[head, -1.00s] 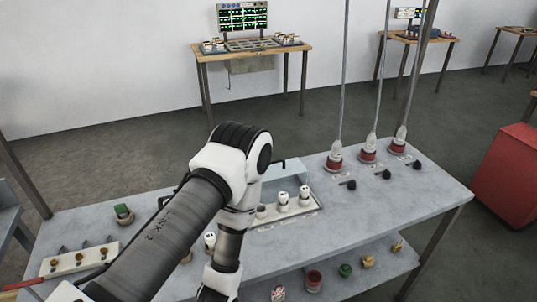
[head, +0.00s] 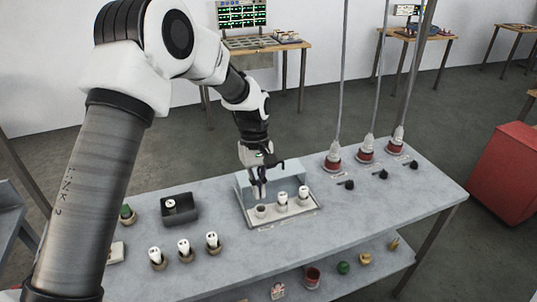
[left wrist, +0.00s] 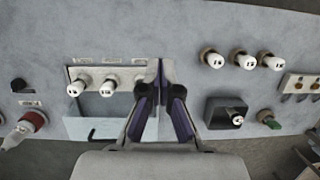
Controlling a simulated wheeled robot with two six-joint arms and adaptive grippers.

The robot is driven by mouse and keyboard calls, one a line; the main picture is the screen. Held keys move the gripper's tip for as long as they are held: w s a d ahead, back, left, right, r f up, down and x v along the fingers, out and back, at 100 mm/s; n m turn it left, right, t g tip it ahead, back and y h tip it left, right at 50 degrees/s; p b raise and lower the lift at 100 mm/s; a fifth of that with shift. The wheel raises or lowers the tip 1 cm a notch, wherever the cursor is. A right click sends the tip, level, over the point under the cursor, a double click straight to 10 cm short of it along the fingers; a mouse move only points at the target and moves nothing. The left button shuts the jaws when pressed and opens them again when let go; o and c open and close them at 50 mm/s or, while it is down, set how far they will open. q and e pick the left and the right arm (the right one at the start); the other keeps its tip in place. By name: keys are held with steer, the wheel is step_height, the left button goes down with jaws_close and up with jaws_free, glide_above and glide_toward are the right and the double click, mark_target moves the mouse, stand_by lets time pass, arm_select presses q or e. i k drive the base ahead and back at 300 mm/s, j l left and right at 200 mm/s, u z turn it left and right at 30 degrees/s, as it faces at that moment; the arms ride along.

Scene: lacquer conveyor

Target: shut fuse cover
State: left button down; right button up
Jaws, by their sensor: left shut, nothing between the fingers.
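The fuse box (head: 283,219) is a pale tray on the grey bench with two white fuses (head: 282,199) and a cup-like socket at its left end. Its fuse cover (head: 243,190) stands raised along the back edge; it appears as a pale panel in the left wrist view (left wrist: 90,128). My left gripper (head: 259,194) is shut and empty, pointing down at the left part of the box, in front of the cover. I cannot tell whether it touches the cover. The gripper (left wrist: 165,75) hides part of the box in the wrist view. My right gripper is not in view.
Three white fuses (head: 184,248) stand in holders at the front left. A dark bin (head: 180,213) with a white piece inside is left of the box. Red-based plugs (head: 333,161) on hanging cords and black knobs (head: 349,184) are at the right. Bare bench lies front right.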

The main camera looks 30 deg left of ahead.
mark_target(272, 176)
steer(key=i+j, duration=0.7)
steer(key=i, duration=0.2)
